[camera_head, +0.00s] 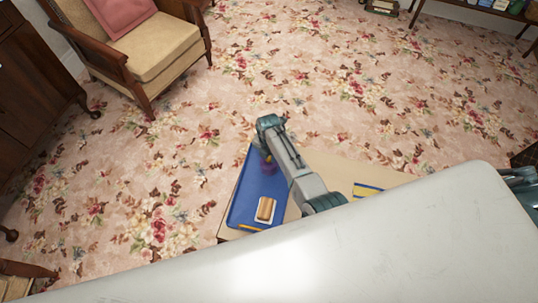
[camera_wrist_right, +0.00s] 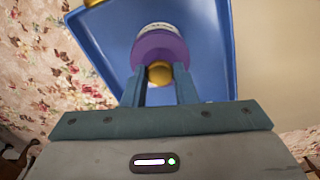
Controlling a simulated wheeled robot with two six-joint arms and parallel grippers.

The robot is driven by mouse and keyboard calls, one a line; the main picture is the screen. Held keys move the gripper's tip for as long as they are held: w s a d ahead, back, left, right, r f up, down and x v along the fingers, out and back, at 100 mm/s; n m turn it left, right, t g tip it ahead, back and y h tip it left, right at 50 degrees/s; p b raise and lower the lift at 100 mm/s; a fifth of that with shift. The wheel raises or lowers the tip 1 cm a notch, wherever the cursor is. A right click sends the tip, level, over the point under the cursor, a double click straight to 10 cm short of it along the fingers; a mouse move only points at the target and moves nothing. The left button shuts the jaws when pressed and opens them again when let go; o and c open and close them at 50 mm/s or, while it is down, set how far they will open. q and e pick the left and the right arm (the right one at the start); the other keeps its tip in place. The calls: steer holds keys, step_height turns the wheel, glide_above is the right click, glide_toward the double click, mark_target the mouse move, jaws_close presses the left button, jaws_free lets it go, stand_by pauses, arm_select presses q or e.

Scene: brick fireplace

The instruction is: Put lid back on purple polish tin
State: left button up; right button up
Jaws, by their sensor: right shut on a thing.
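My right gripper (camera_wrist_right: 161,80) is shut on the round gold knob (camera_wrist_right: 160,72) of the purple lid (camera_wrist_right: 157,48), seen from close up in the right wrist view. A whitish round part, perhaps the tin (camera_wrist_right: 155,28), shows just beyond the lid; I cannot tell whether lid and tin touch. In the head view, a small purple patch (camera_head: 270,168) shows over the blue tray (camera_head: 243,205), partly hidden by my right arm. My left gripper is not in view.
The blue tray lies on a light wooden table (camera_head: 345,172). A wooden brush (camera_head: 265,210) lies on the tray. A blue and yellow item (camera_head: 366,190) lies to its right. An armchair (camera_head: 150,55) stands on the floral carpet, far left.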

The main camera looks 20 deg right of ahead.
steer(key=o, duration=1.5)
steer(key=shift+r+p, duration=0.65)
steer(key=shift+p, duration=0.1)
step_height(320, 180, up, 6)
steer(key=p, duration=0.6)
steer(key=shift+f, duration=0.15)
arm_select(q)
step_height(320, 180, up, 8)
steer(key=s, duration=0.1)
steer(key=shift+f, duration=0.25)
